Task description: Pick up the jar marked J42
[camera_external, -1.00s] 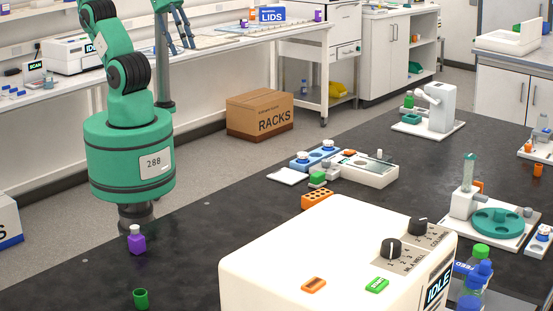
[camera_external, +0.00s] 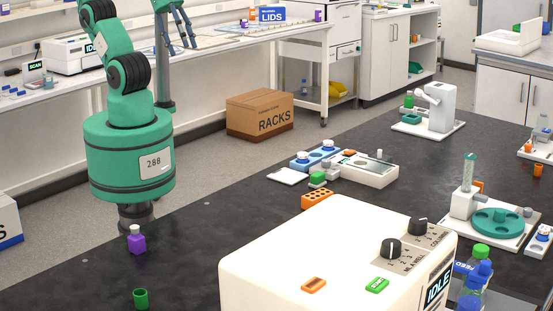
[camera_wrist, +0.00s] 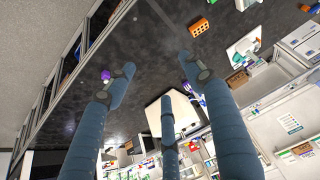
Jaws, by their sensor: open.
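No marking J42 can be read on any jar. A small purple jar with a pale cap (camera_external: 137,243) stands upright on the dark bench, in front of my green arm base. A purple item also shows at the left in the wrist view (camera_wrist: 105,75). Two blue-capped containers (camera_external: 303,157) sit in a blue holder farther back. My gripper (camera_external: 181,47) hangs high at the upper left of the external view, away from the bench jars. In the wrist view its three blue-grey fingers (camera_wrist: 158,80) are spread wide with nothing between them.
A white machine reading IDLE (camera_external: 290,250) fills the front middle of the bench. A green cup (camera_external: 141,299) stands near the purple jar. An orange rack (camera_external: 317,199) and a turntable device (camera_external: 497,222) stand farther right.

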